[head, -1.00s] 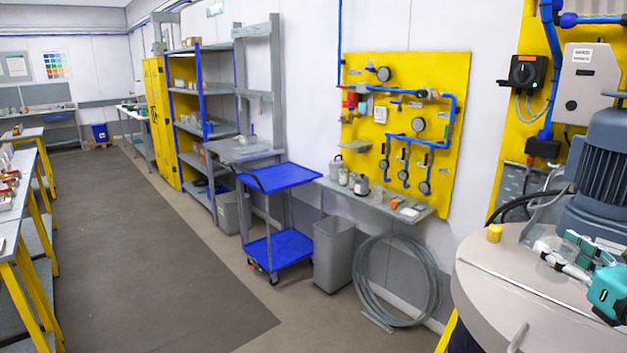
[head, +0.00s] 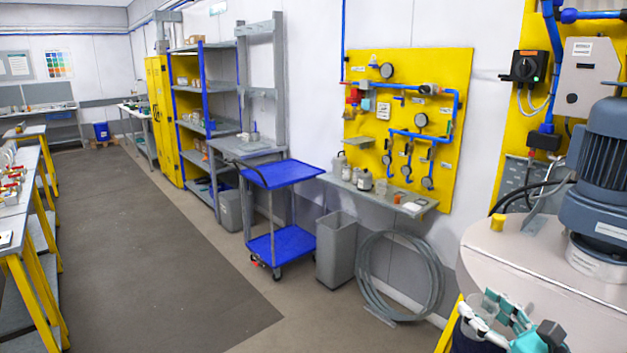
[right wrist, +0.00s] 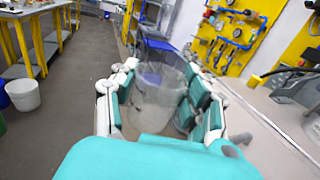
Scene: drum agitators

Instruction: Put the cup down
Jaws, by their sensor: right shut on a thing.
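A clear, see-through cup (right wrist: 153,98) is between the fingers of my right gripper (right wrist: 158,100) in the right wrist view. The gripper is shut on it, with teal pads on both sides. In the head view my right gripper (head: 490,312) is at the bottom right, in front of the large drum's lid. The cup (head: 489,302) shows there only faintly and is partly hidden by the fingers. My left gripper is not in view.
The drum lid (head: 540,262) carries a yellow cap (head: 498,222) and a motor (head: 602,165). A blue trolley (head: 280,174), a grey bin (head: 336,250) and a wall shelf (head: 385,190) with small bottles stand beyond. The floor (head: 150,240) at centre-left is clear.

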